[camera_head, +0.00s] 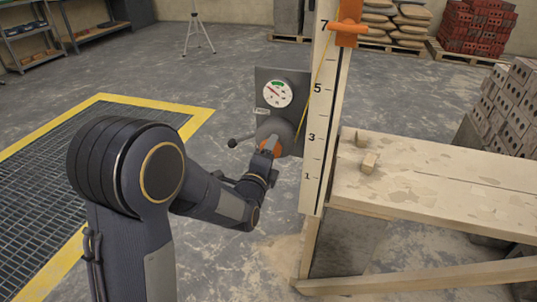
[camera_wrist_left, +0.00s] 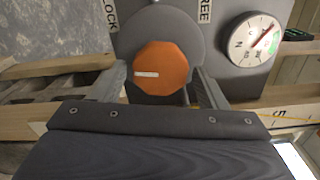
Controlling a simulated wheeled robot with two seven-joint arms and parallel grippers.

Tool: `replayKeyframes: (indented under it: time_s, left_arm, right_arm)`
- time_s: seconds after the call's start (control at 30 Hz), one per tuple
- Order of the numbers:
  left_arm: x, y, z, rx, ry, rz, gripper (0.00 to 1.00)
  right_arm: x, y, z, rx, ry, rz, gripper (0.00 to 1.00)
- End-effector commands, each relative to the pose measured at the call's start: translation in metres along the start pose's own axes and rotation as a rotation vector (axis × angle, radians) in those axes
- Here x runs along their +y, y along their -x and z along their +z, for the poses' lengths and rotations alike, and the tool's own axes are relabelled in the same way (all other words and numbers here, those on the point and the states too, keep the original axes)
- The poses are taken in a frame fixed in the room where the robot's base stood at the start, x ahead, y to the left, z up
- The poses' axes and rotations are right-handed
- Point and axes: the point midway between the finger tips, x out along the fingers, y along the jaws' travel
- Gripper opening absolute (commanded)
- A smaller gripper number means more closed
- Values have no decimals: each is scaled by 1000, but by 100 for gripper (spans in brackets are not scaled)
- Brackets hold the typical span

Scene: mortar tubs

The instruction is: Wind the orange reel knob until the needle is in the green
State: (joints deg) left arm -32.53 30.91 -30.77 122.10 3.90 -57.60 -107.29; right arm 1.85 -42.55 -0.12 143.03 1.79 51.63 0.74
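The orange reel knob (camera_wrist_left: 160,68) is eight-sided with a white mark pointing left in the wrist view. It sits on a grey round reel on a grey panel (camera_head: 262,85); only part of the knob (camera_head: 270,148) shows in the head view. My left gripper (camera_wrist_left: 160,76) has one finger on each side of the knob, with a narrow gap seeming to show at each side. The white dial (camera_head: 273,93) has a green band at its top. Its red needle points up-left, outside the green. The dial (camera_wrist_left: 252,45) also shows in the wrist view. My right gripper is out of view.
A black-ended lever (camera_head: 233,143) sticks out left of the reel. A numbered white post (camera_head: 322,120) with an orange slider (camera_head: 347,28) and yellow cord stands to the right, beside a wooden bench (camera_head: 440,180). LOCK and FREE labels flank the reel in the wrist view.

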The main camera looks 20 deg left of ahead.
Motion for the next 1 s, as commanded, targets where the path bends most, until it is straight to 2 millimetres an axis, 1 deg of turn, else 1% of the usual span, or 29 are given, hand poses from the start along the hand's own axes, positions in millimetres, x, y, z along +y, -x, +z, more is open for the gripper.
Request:
replayKeyframes:
  time_s: [0.03,0.07,0.37,0.47,0.7,0.8,0.9,1.0]
  left_arm:
    - [0,0,0,0,0,0,73]
    - [0,0,0,0,0,0,76]
    - [0,2,1,-1,1,1,76]
    - [0,12,0,-1,2,2,76]
    - [-1,53,0,-1,2,1,76]
    - [0,67,0,-1,2,2,76]
    - [0,75,0,-1,1,1,76]
    - [0,78,0,-1,1,-1,76]
  right_arm:
    - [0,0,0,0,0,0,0]
    - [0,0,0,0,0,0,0]
    - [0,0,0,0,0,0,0]
    - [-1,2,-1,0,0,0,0]
    - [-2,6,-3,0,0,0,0]
    - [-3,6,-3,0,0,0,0]
    - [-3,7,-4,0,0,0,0]
    - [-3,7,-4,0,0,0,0]
